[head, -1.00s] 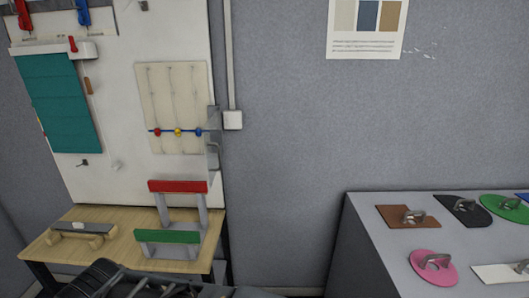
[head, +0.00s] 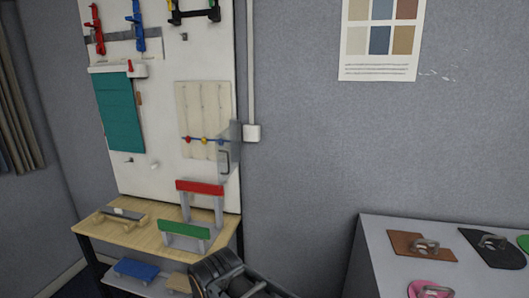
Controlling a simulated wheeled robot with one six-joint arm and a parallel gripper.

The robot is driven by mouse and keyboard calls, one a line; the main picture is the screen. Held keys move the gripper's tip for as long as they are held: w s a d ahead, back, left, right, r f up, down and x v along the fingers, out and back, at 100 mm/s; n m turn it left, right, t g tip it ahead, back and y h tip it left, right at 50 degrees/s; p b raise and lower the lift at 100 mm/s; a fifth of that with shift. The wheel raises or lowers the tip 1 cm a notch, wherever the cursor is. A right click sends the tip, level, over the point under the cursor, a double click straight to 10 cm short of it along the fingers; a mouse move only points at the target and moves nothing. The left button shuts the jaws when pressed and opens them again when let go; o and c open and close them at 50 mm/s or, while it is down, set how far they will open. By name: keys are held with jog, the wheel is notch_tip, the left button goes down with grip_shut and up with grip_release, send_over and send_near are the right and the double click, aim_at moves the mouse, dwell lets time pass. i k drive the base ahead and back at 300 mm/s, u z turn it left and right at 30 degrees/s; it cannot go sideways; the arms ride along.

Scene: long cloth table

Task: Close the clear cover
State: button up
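The clear cover (head: 234,150) is a see-through panel with a grey handle (head: 224,161). It stands out from the right edge of the white board, swung open beside a cream panel (head: 202,115). The cream panel is uncovered and carries a blue rod with red, yellow and blue beads (head: 204,140). Dark parts of my arm show at the bottom centre, in front of the bench and well below the cover. My gripper's fingers cannot be made out.
A wooden bench (head: 150,238) below the board holds a red-topped stand (head: 200,187) and a green-topped stand (head: 185,230). A grey table (head: 372,262) with coloured handled plates stands at right. Bare wall lies between.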

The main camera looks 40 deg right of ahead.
aim_at(235, 125)
jog(key=z, duration=0.85)
jog(key=i, duration=1)
jog(key=k, duration=1.05)
jog(key=u, duration=1)
jog(key=i, duration=0.55)
jog(key=z, duration=0.35)
